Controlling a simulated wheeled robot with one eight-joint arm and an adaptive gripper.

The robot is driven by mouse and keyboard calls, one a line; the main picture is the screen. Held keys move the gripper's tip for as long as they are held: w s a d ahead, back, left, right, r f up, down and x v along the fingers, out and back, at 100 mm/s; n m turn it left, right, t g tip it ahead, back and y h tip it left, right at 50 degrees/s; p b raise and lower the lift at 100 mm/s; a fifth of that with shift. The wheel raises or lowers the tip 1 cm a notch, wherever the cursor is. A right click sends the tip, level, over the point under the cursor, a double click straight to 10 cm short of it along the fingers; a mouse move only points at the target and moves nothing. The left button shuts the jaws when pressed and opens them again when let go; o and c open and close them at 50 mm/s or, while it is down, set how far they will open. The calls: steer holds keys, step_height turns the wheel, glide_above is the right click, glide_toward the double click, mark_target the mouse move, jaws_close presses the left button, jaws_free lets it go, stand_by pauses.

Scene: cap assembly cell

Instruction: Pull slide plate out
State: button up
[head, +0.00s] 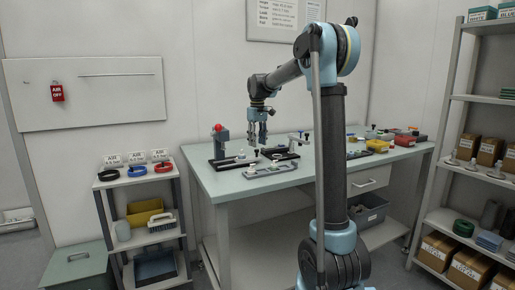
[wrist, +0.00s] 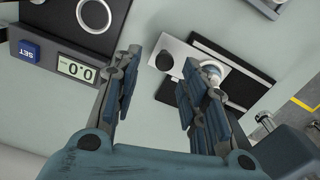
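In the head view, my gripper (head: 257,138) points down over the bench, and the slide plate is too small there to make out surely.
A black device with a 0.0 display (wrist: 78,70) and a blue SET button (wrist: 28,50) lies left of my fingers. A red-knobbed fixture (head: 220,142) stands on the bench (head: 225,190). Small coloured trays (head: 377,146) sit at the bench's right. Shelves flank the bench.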

step_height(320, 180, up, 9)
stand_by(0.3)
steer(key=shift+d+f, duration=0.1)
steer(key=s+d+f+m, duration=0.1)
steer(key=s+d+f, duration=0.25)
steer(key=s, duration=0.35)
steer(key=s+d+f+m+t, duration=0.1)
steer(key=s+d+f, duration=0.1)
steer(key=s+d, duration=0.45)
steer(key=s+d+f+m, duration=0.2)
steer(key=s, duration=0.7)
steer(key=s+d+f+m, duration=0.1)
steer(key=s+d+f, duration=0.1)
steer(key=s+f, duration=0.8)
steer(key=s+d+f+m+t, duration=0.1)
steer(key=s+d+f+m, duration=0.1)
steer(key=s+f, duration=0.8)
steer(key=shift+s+d+f, duration=0.3)
steer(key=shift+d+f, duration=0.45)
steer(key=shift+f, duration=0.15)
steer(key=shift+w+f, duration=0.2)
steer(key=shift+w, duration=0.25)
